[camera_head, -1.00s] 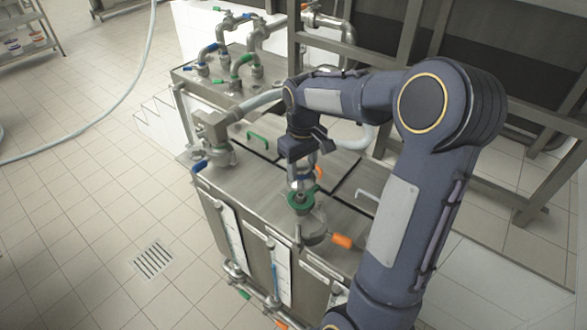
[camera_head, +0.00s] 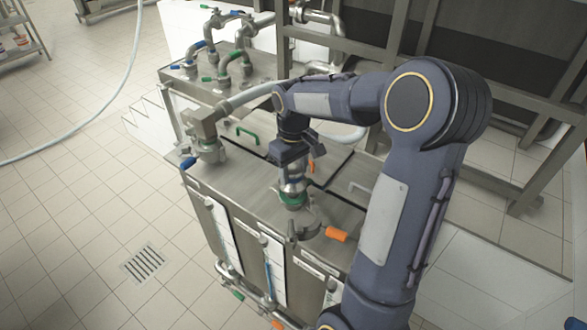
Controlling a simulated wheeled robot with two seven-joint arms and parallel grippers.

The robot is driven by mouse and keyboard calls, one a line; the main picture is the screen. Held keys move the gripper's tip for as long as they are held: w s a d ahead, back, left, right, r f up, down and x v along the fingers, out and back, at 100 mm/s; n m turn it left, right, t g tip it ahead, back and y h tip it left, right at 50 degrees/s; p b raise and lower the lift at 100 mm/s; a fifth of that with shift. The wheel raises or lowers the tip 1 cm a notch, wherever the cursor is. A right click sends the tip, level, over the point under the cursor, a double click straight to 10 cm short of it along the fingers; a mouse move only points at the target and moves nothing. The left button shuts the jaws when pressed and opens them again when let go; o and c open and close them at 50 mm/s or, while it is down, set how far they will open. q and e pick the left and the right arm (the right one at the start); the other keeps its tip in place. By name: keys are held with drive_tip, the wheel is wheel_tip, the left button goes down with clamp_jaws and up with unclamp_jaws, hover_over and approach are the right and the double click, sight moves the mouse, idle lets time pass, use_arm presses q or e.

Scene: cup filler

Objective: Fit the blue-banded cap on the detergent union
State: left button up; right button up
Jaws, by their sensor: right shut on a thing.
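My right gripper (camera_head: 292,160) points down over the machine's steel top and is shut on a metal cap (camera_head: 292,183). The cap's band is small and partly hidden, so its blue shows poorly. Directly below is a metal union with a green ring (camera_head: 292,198) and an orange lever (camera_head: 336,234). The cap's lower end overlaps the ring in the head view. I cannot tell whether they touch or a small gap remains. A small orange part (camera_head: 311,166) shows just right of the gripper. My left gripper is out of view.
A hose coupling with a blue lever (camera_head: 188,163) stands at the left of the top. Bent pipes with coloured levers (camera_head: 230,65) stand behind. Steel framing (camera_head: 490,110) is at the right.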

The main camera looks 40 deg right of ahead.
sight(294, 169)
drive_tip(key=shift+f+b, duration=1.15)
drive_tip(key=shift+f, duration=0.45)
drive_tip(key=o, duration=1.3)
wheel_tip(294, 169, up, 8)
drive_tip(key=shift+f, duration=0.2)
wheel_tip(294, 169, up, 5)
drive_tip(key=p, duration=0.4)
drive_tip(key=shift+r+p, duration=0.15)
drive_tip(key=shift+p, duration=0.25)
